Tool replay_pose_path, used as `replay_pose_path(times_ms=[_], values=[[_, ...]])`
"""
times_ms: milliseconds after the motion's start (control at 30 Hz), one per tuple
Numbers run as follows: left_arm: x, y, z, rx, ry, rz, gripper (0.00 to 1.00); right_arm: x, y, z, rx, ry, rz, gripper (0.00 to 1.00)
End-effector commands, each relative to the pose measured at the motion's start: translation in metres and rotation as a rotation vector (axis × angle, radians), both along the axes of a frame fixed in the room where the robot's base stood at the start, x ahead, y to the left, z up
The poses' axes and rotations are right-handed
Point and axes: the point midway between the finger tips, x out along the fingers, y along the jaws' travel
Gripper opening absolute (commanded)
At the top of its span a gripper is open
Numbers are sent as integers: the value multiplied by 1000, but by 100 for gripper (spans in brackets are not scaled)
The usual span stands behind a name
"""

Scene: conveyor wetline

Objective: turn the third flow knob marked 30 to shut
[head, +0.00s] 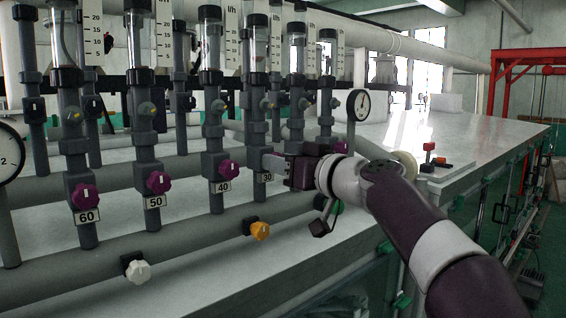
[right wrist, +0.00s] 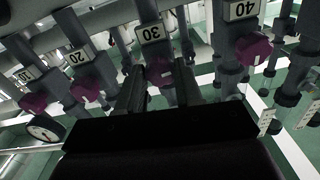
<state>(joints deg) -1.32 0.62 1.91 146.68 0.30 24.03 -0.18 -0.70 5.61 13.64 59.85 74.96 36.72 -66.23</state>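The label marked 30 (head: 266,178) sits low on a grey flow-meter pipe. In the head view its knob is hidden behind my right gripper (head: 272,162). In the right wrist view the purple knob (right wrist: 158,72) lies just by the 30 label (right wrist: 150,34), between the two dark fingers of my right gripper (right wrist: 159,82). The fingers are apart, one on each side of the knob; I cannot tell whether they touch it. My left gripper is not in view.
Purple knobs marked 60 (head: 84,196), 50 (head: 158,182) and 40 (head: 229,170) stand to the left. White (head: 138,270) and orange (head: 260,231) knobs sit on the lower pipe. A round gauge (head: 364,105) stands beyond my gripper. The white tabletop (head: 470,135) at right is mostly clear.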

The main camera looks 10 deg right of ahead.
Motion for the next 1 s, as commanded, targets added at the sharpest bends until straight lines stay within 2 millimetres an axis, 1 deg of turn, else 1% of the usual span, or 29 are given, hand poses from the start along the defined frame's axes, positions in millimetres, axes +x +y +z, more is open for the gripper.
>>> replay_pose_path(times_ms=[167,367,700,1000], values=[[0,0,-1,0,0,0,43,-1,0,1,11,5,1,5],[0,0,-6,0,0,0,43,-1,0,0,72,50,0,5],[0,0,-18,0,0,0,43,-1,-1,0,304,217,-1,5],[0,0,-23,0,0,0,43,0,-1,1,535,385,0,5]])
